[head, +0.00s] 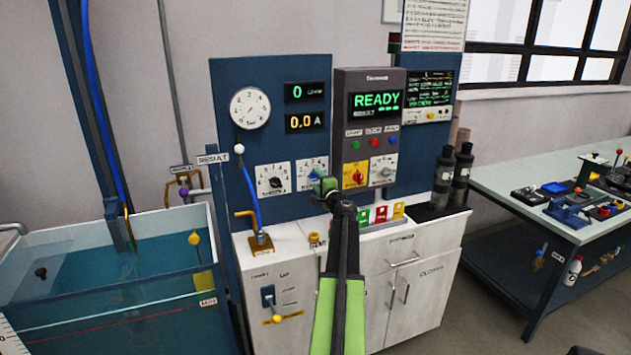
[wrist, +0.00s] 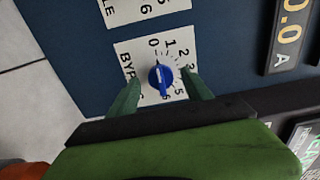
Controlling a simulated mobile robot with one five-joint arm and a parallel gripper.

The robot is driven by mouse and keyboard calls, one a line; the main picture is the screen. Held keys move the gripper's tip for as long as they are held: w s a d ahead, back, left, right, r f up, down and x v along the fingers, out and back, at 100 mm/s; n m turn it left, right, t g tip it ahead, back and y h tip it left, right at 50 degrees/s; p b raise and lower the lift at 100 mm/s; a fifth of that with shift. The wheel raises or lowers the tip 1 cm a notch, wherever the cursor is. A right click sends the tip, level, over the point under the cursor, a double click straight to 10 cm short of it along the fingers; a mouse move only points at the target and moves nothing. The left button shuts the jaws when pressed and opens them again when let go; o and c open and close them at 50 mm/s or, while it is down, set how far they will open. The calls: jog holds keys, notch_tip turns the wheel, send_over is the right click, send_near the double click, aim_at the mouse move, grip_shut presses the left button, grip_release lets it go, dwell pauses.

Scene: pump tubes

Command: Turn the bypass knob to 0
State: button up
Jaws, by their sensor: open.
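The bypass knob (wrist: 160,79) is blue, on a white numbered dial plate (wrist: 128,52) whose lettering is partly covered. In the wrist view the 0 stands above the knob, slightly left, and 1, 2 and higher numbers run round to the right. The knob's bar looks roughly upright in that picture; which end is the pointer I cannot tell. My gripper (wrist: 161,78) is open, with one green finger on each side of the knob; contact is not clear. In the head view my gripper (head: 321,187) is in front of the dial plate (head: 312,170) and hides part of it.
A similar dial (head: 272,179) is close on the left. A red switch on a yellow plate (head: 356,176) and another dial (head: 383,169) are on the right. The white cabinet top (head: 290,238) below carries a brass fitting with a blue hose (head: 252,200).

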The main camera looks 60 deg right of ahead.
jog(key=v, duration=1.6)
